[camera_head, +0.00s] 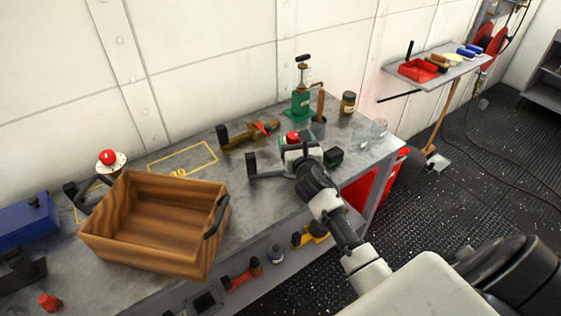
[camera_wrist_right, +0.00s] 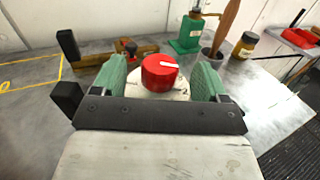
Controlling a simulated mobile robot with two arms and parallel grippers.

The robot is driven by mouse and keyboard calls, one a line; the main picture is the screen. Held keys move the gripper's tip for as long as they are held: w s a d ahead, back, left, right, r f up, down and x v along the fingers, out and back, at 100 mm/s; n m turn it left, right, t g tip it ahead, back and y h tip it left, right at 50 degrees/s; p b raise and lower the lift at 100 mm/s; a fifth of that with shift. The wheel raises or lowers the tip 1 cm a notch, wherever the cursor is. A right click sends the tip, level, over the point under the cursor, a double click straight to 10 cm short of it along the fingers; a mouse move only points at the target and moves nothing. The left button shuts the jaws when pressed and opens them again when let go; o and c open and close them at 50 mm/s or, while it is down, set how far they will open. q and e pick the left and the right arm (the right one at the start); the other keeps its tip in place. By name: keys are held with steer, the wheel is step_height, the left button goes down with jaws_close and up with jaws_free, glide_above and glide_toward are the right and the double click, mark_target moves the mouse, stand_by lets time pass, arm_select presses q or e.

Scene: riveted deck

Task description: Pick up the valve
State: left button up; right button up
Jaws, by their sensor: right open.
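The valve (camera_head: 248,138) appears to be the brass-coloured body with a small red lever. It lies on the grey workbench near the wall; it also shows at the left in the right wrist view (camera_wrist_right: 144,48). My right gripper (camera_head: 301,146) is over the bench just right of and in front of it, with its jaws open. In the right wrist view, its green-padded fingers (camera_wrist_right: 164,78) stand on either side of a red-capped thing with a pale base (camera_wrist_right: 160,73). The valve is outside the fingers. Whether the gripper touches the red-capped thing cannot be told. My left gripper is not in view.
A wooden crate (camera_head: 125,245) fills the bench's left front. Behind the gripper stand a green tool (camera_head: 300,103), a dark cup with a wooden handle and a jar (camera_head: 348,102). A black block (camera_head: 251,164) is just left of the gripper. A yellow-outlined area is bare.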

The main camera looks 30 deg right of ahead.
steer(key=x, duration=0.2)
steer(key=shift+w+d, duration=0.1)
steer(key=shift+w, duration=0.25)
steer(key=shift+s, duration=0.1)
steer(key=shift+c, duration=0.8)
jaws_close()
